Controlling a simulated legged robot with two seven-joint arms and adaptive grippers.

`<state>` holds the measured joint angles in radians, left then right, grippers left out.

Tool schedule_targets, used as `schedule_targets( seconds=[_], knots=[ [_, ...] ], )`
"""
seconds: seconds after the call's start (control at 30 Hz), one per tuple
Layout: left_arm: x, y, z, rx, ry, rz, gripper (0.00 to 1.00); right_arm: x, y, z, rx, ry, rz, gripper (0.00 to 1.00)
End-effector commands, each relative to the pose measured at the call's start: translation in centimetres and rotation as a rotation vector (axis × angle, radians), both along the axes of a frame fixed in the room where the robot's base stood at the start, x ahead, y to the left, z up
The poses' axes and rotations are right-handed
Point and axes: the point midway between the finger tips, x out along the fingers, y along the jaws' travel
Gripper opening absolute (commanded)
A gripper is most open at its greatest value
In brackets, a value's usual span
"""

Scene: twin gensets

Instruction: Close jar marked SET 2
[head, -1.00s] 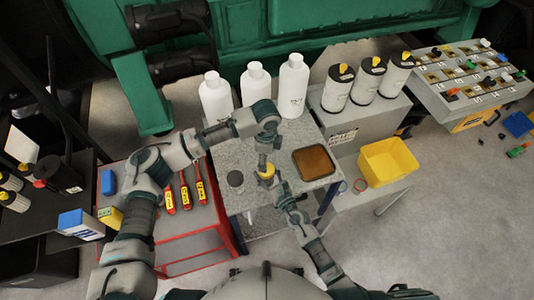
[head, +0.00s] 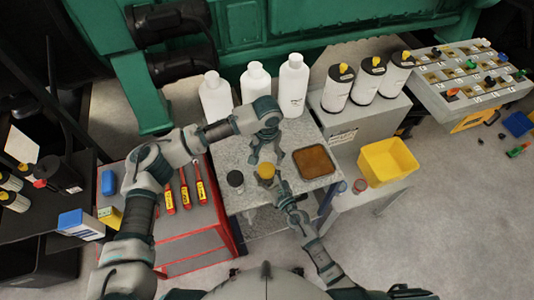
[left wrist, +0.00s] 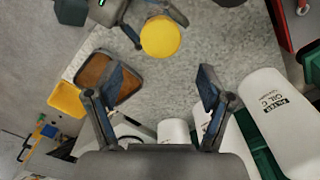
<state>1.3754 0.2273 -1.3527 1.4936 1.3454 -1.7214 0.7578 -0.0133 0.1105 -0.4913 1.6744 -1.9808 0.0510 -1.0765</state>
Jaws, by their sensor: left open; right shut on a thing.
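A jar with a round yellow lid (head: 266,171) stands on the speckled grey bench top (head: 220,150); the yellow lid also shows in the left wrist view (left wrist: 160,37). Its marking is not visible from above, and I cannot tell how tightly the lid sits. My right gripper (head: 276,184) is shut on this jar from the near side, its fingers around the body below the lid. My left gripper (head: 266,160) is open above the lid, pointing down; its spread fingers are empty in the left wrist view (left wrist: 158,78).
White bottles (head: 255,84) line the bench's back edge. A brown tray (head: 331,172) lies at right, near a yellow bin (head: 388,160). A red-edged cart (head: 185,268) with red tools (head: 184,190) stands left. Dark-capped canisters (head: 370,78) stand back right.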

Motion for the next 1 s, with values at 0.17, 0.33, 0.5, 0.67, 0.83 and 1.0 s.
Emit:
schedule_targets(
  seconds=[0.17, 0.33, 0.5, 0.67, 0.83, 1.0],
  knots=[
    [0.0, 0.0, -0.7, 0.0, 0.001, -0.001, 0.8, 0.0, 0.0, 0.0, 0.001, -0.001, 0.0, 0.0],
    [0.0, 0.1, -3.1, 0.002, 0.002, -0.002, 0.8, 0.0, 0.0, 0.0, 0.0, 0.0, 0.0, 0.0],
    [0.0, 0.0, -5.7, 0.001, 0.002, -0.002, 0.8, 0.0, 0.0, 0.0, 0.0, 0.0, 0.0, 0.0],
    [0.0, 0.0, -7.4, 0.0, 0.001, -0.001, 0.8, 0.0, 0.0, 0.0, 0.001, -0.001, 0.0, 0.0],
    [0.0, 0.0, -8.0, 0.0, 0.0, -0.002, 0.8, 0.0, 0.0, 0.0, 0.001, -0.001, 0.0, 0.0],
    [0.0, 0.0, -8.0, 0.0, 0.0, -0.003, 0.8, 0.0, 0.0, 0.0, 0.001, -0.001, 0.0, 0.0]
  ],
)
